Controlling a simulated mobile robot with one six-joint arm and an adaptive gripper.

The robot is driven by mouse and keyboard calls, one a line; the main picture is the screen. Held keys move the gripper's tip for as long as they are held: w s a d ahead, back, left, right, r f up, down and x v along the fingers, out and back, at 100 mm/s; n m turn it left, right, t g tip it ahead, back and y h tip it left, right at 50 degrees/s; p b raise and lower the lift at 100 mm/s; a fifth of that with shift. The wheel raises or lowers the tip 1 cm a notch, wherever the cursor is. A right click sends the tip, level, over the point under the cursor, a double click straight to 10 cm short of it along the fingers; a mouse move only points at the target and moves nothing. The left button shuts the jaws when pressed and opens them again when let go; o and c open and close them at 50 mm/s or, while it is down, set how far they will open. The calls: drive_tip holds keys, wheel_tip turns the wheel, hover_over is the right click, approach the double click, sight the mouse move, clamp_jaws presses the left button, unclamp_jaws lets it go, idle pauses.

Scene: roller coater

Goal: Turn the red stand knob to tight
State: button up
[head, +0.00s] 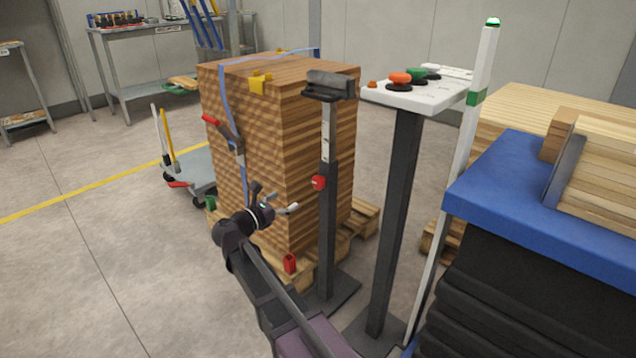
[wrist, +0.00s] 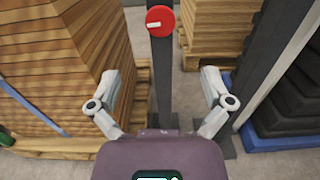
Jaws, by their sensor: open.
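The red stand knob (head: 318,183) is on the dark post of the stand (head: 328,230), about halfway up. In the wrist view the round red knob (wrist: 160,21) is at the top centre, with a pale pointer mark lying roughly level and reaching left. My gripper (head: 274,201) is left of the post in the head view, apart from the knob. In the wrist view my gripper (wrist: 162,76) is open and empty, its fingers on either side of the post and below the knob in the picture.
A strapped wood stack (head: 240,130) on a pallet stands left of the post. A control panel (head: 420,92) on its own post and a white pole (head: 470,130) stand to the right. A blue-topped lift table (head: 520,190) is at the right.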

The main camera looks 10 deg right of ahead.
sight(317, 182)
drive_tip(key=shift+x, duration=6.8)
drive_tip(key=c, duration=1.1)
